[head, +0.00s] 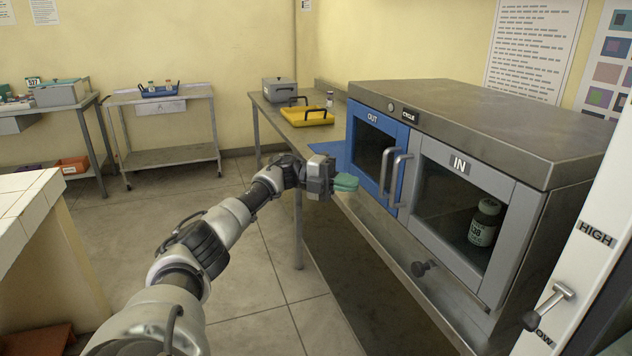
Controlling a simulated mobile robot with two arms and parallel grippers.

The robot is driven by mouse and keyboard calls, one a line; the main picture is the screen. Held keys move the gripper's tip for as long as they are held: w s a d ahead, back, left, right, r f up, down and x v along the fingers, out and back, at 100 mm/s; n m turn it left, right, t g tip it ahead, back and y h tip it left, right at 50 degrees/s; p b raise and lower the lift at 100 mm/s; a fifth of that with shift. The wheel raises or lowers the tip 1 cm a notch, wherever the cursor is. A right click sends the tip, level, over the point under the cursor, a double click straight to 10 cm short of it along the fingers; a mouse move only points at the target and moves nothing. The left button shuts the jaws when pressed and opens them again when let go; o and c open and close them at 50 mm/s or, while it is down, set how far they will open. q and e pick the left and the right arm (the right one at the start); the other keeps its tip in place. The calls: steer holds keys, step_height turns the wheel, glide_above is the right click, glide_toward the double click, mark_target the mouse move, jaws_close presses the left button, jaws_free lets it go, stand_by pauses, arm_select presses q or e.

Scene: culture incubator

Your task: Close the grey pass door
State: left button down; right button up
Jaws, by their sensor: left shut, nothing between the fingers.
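The grey pass door (462,205), marked IN, is on the right half of the steel pass box (480,125). It has a dark window and an upright bar handle (398,181) on its left edge. It looks flush with the box front, though a small gap cannot be ruled out. The blue door (374,155), marked OUT, is beside it on the left and looks shut. My left gripper (346,182), with teal fingertips, is shut and empty, to the left of the handles in the picture. My right gripper is out of view.
A labelled bottle (485,223) shows through the grey door's window. A dark knob (424,268) sticks out below the doors. A lever (549,305) juts from the white unit at right. A yellow tray (303,117) lies on the bench behind. The floor at left is open.

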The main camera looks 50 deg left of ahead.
arm_select(q)
steer(key=a+b, duration=0.1)
steer(key=a, duration=0.5)
steer(key=shift+s+a+f+b, duration=0.15)
steer(key=shift+s+b, duration=0.2)
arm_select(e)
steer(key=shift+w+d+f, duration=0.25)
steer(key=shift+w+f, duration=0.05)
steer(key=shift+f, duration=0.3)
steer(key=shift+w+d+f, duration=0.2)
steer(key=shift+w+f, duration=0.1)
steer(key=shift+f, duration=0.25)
arm_select(q)
steer(key=shift+a, duration=0.1)
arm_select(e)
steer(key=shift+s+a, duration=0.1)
